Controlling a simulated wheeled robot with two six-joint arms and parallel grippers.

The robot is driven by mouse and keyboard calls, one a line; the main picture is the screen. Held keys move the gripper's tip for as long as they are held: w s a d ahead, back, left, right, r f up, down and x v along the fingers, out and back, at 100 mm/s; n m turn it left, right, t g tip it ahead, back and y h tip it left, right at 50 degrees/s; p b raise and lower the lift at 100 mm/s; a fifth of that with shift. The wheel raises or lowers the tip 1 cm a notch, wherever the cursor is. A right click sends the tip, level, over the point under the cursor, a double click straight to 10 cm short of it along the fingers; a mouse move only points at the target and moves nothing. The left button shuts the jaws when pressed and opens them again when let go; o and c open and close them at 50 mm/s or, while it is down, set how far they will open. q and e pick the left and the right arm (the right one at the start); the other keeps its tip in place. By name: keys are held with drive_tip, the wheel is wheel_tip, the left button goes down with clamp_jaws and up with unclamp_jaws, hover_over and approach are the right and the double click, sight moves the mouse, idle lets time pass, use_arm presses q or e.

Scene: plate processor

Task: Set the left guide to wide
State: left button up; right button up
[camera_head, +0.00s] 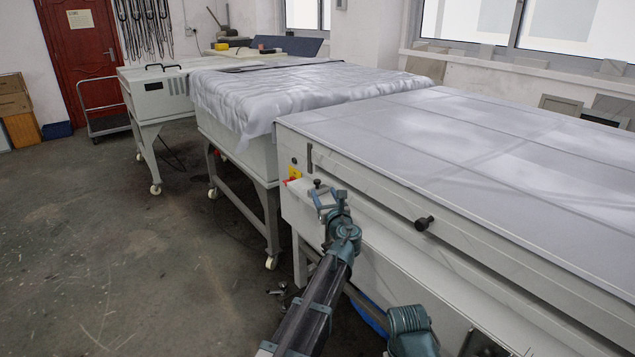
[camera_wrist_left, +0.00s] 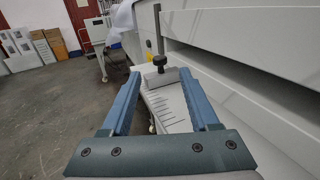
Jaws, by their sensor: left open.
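The left guide is a small grey block (camera_wrist_left: 160,77) with a dark round knob (camera_wrist_left: 159,60) on top, sitting on a pale ledge of the plate processor. Thin dark scale lines (camera_wrist_left: 165,106) are marked on the ledge on the near side of the block. In the head view the guide's knob (camera_head: 317,183) shows just above my left gripper (camera_head: 325,198). In the wrist view my left gripper (camera_wrist_left: 161,75) is open, with one blue finger on each side of the block. Whether either finger touches it I cannot tell. My right gripper is not in view.
A dark upright bar (camera_wrist_left: 157,28) stands behind the knob. Another black knob (camera_head: 424,223) sticks out of the processor's front further right. The processor's broad grey top (camera_head: 480,140) lies beyond. A cloth-covered table (camera_head: 300,90) stands to the left; open floor (camera_head: 130,230) lies at left.

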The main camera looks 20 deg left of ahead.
sight(318, 182)
use_arm(q)
drive_tip(key=x, duration=0.9)
drive_tip(key=shift+w+a, duration=0.1)
drive_tip(key=shift+w, duration=0.05)
clamp_jaws()
idle(1.1)
